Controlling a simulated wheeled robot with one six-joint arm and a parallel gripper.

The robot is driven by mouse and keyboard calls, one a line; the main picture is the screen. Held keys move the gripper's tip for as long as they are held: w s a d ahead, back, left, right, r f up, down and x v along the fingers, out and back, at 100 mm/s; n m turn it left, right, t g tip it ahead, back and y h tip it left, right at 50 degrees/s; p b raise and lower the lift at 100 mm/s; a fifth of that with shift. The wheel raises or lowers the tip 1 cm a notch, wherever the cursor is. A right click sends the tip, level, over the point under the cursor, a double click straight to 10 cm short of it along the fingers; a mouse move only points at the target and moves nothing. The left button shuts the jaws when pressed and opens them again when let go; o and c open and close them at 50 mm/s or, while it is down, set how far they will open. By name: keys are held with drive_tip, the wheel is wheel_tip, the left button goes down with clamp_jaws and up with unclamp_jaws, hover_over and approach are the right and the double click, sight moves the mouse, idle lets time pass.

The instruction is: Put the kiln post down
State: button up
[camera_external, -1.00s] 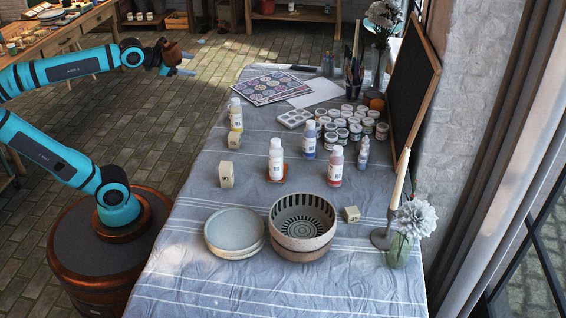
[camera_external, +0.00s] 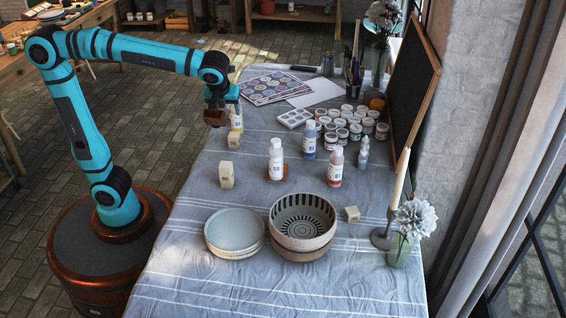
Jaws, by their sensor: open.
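Three small beige blocks that look like kiln posts are on the cloth-covered table (camera_external: 180,270). One upright post (camera_external: 227,175) stands at the left, a smaller post (camera_external: 234,141) stands behind it, and a third post (camera_external: 352,214) lies right of the bowls. My gripper (camera_external: 226,106) is open above the table's left edge, beyond the small post. It overlaps the yellow paint bottle (camera_external: 236,124) in the picture and hides its upper part. I see no post in the gripper; its fingertips are small and partly hidden.
A bottle on an orange base (camera_external: 277,158), a blue bottle (camera_external: 310,140) and a red bottle (camera_external: 335,168) stand mid-table. Stacked plates (camera_external: 234,230), a striped bowl (camera_external: 302,222) and a candlestick (camera_external: 381,238) are nearer. Paint jars (camera_external: 343,136) crowd the back right. The front left cloth is clear.

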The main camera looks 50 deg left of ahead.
approach(234, 135)
drive_tip(key=x, duration=0.5)
drive_tip(key=shift+d+f, duration=0.1)
drive_tip(key=shift+x, duration=2.8)
drive_tip(key=c, duration=1.2)
drive_tip(key=shift+r, duration=5.1)
drive_tip(key=shift+c, duration=0.2)
